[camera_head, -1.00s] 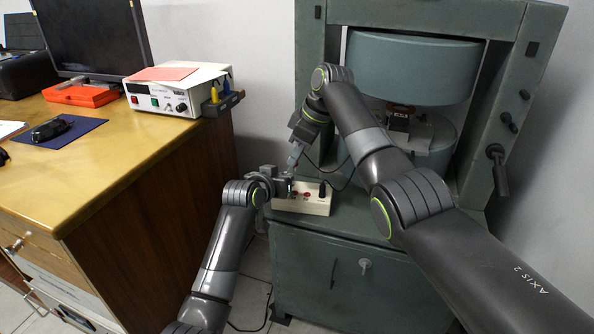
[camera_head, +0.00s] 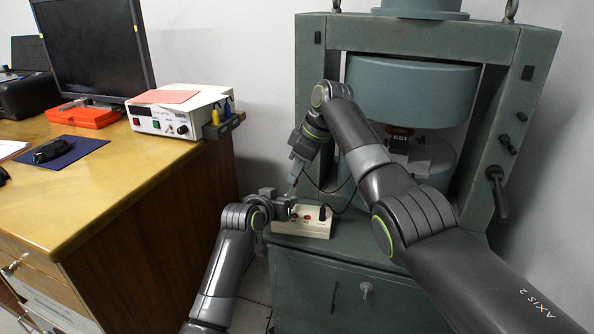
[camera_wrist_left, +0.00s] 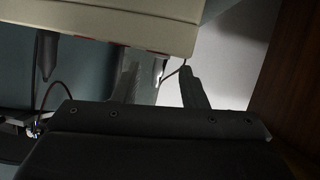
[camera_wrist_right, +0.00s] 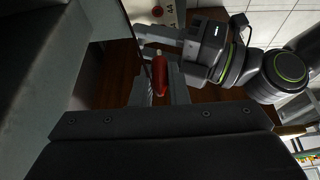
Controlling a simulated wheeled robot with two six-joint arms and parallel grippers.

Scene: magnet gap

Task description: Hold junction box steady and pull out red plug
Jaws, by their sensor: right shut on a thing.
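The cream junction box (camera_head: 303,228) sits on the ledge of the green machine, with red sockets on top and a black plug (camera_head: 323,212) standing at its right end. My right gripper (camera_head: 293,181) is above the box and shut on the red plug (camera_wrist_right: 160,75), which shows between its fingers in the right wrist view. The plug looks clear of the box. My left gripper (camera_head: 287,206) is at the box's left part. In the left wrist view its fingers (camera_wrist_left: 158,85) are apart, with the box edge (camera_wrist_left: 120,25) just beyond the tips; contact cannot be told.
The green machine (camera_head: 310,120) stands behind and around the box, with a handle (camera_head: 499,195) on its right side. A wooden desk (camera_head: 120,175) on the left carries a white power supply (camera_head: 165,120) and a monitor (camera_head: 95,50). A dark cable runs behind the box.

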